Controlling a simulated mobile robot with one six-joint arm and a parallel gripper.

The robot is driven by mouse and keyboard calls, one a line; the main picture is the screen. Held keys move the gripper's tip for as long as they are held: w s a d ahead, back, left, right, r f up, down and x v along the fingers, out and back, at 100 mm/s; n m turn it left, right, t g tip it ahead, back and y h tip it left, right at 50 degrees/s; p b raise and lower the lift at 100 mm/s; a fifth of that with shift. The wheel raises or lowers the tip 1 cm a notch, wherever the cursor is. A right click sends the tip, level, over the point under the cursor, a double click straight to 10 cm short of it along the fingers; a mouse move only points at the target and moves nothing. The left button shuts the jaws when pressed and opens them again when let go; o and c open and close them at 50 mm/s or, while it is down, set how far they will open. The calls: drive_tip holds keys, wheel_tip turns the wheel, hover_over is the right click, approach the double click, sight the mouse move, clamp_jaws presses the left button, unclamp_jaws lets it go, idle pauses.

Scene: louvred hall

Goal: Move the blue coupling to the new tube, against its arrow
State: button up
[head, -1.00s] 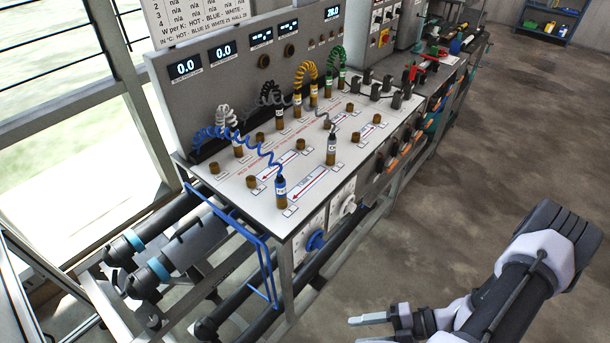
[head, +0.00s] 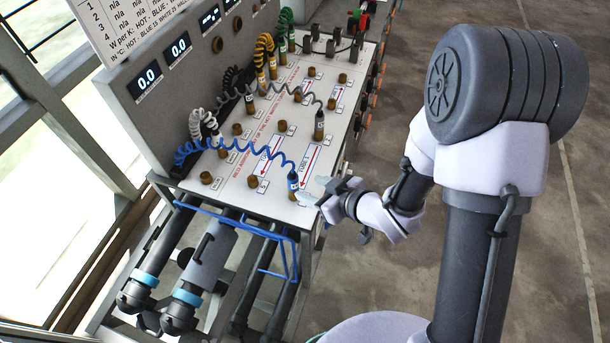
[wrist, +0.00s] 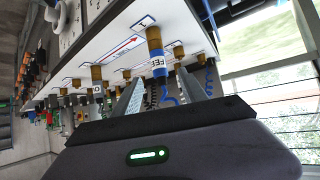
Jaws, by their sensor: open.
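The blue coupling (head: 293,182) stands upright on a brass port at the near end of the front tube's printed arrow (head: 309,159). Its blue coiled lead runs back to the panel. My gripper (head: 312,192) is open beside it at the bench's front edge. In the wrist view the coupling (wrist: 158,62) shows its label between and beyond the two fingers, which do not grip it. A grey-lead coupling (head: 319,126) stands at that tube's far end. The neighbouring tube arrow (head: 267,158) has bare brass ports at its near end (head: 253,181) and far end (head: 283,127).
White (head: 211,122), black, yellow and green coiled leads stand along the panel's foot. The upright panel (head: 150,60) with displays bounds the bench's back. Floor to the right is clear.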

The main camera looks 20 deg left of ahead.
sight(297, 184)
drive_tip(key=b+x, duration=0.4)
drive_tip(key=x, duration=0.4)
drive_tip(key=shift+w+a+f, duration=0.1)
drive_tip(key=shift+w+f, duration=0.1)
drive_tip(key=shift+f, duration=0.2)
drive_tip(key=shift+w+a+f, duration=0.1)
drive_tip(key=shift+w+a, duration=0.1)
drive_tip(key=shift+a, duration=0.1)
drive_tip(key=shift+b, duration=0.3)
clamp_jaws()
idle(0.6)
